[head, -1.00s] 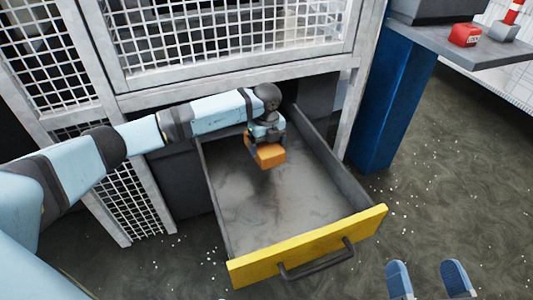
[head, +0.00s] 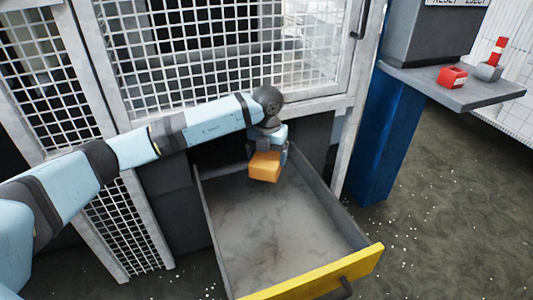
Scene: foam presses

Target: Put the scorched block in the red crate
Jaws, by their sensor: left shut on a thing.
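The block (head: 265,166) is orange-brown and is held in my left gripper (head: 268,158). The gripper is shut on it, above the back part of the open drawer (head: 285,222). The block looks clear of the drawer floor. My right gripper is not in view.
The open drawer has dark side walls and a yellow front (head: 320,276) with a dark handle. A mesh cage (head: 220,60) stands behind it. A blue pillar (head: 385,135) stands below the grey shelf (head: 465,98).

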